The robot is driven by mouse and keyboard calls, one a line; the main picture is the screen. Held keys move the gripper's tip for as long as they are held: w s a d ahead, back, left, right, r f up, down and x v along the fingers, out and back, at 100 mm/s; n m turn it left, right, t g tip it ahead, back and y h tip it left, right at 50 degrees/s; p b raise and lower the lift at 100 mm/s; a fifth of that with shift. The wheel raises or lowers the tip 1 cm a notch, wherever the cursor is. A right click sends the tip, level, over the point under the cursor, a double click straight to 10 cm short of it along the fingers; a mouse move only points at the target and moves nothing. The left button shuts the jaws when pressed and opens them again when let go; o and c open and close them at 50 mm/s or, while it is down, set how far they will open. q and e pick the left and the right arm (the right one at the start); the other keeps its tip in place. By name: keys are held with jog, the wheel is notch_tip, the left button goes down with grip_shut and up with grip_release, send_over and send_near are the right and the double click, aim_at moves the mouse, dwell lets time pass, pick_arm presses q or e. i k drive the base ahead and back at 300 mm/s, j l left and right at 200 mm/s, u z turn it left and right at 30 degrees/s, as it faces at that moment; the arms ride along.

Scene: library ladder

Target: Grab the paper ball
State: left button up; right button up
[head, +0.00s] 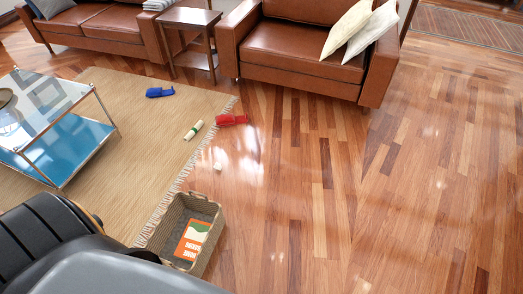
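A small whitish object (217,166), which looks like the paper ball, lies on the wood floor just right of the rug's fringed edge. It is too small to make out its shape clearly. It sits above the woven basket in the picture, apart from it. Neither my left nor my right gripper is in view. Only dark and grey parts, apparently of my own body, show at the lower left.
A woven basket (169,223) holding an orange and white item (192,243) stands nearby. A pale rolled item (194,130), a red item (231,120) and a blue item (160,91) lie beyond. A glass table (105,108) stands left, brown armchair (300,47) behind. Floor right is clear.

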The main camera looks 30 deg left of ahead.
aim_at(217, 166)
jog(key=i+u, duration=0.2)
jog(key=i, duration=0.35)
jog(key=i+l+u, duration=0.2)
jog(key=i, duration=0.4)
jog(key=i+l+u, duration=0.15)
jog(key=i, duration=0.4)
jog(key=l, duration=0.1)
